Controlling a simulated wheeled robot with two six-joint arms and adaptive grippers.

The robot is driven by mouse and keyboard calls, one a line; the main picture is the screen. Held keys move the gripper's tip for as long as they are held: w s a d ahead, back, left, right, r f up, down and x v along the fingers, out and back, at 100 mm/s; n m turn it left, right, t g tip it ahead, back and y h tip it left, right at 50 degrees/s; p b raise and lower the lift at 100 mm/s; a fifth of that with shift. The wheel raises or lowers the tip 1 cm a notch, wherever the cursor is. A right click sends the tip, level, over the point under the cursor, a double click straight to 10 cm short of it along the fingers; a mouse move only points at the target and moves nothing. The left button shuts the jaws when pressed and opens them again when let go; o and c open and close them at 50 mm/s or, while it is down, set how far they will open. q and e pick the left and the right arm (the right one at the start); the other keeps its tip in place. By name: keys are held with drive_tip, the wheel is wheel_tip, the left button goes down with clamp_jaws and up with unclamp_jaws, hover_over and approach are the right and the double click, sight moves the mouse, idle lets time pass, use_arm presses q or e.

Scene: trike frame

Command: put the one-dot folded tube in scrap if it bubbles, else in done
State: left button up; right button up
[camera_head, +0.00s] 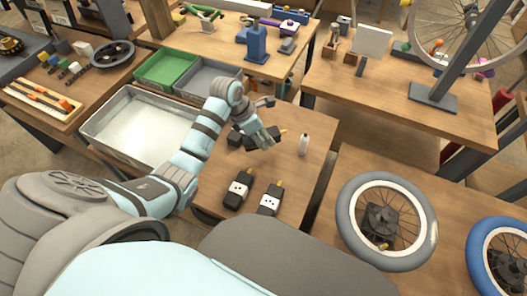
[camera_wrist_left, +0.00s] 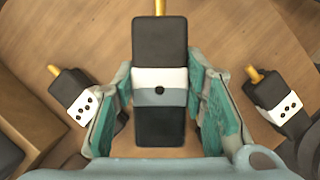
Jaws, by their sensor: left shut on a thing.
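My left gripper (camera_head: 266,140) is shut on a black folded tube, the one-dot folded tube (camera_wrist_left: 160,45). A pale band with one black dot wraps its middle, and a gold valve points up in the left wrist view. The jaws (camera_wrist_left: 160,110) press on its two sides. In the head view it is over the small table, left of a white bottle. Two other folded tubes, left (camera_head: 238,190) and right (camera_head: 270,198), lie on that table; their bands carry more dots (camera_wrist_left: 75,102) (camera_wrist_left: 283,105). My right gripper is not in view.
A large pale basin (camera_head: 120,152) stands left of my gripper; its inside looks bright and shiny. Behind it are a green bin (camera_head: 165,69) and a grey bin (camera_head: 207,82). The white bottle (camera_head: 303,145) stands upright. A grey-tyred wheel (camera_head: 347,215) lies on the right table.

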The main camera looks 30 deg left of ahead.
sight(267, 153)
use_arm(q)
wheel_tip(267, 153, down, 7)
drive_tip(key=shift+s+r+b, duration=0.1)
drive_tip(key=shift+r+b, duration=0.05)
drive_tip(key=shift+b, duration=0.8)
drive_tip(key=shift+r, duration=0.15)
drive_tip(key=o, duration=1.4)
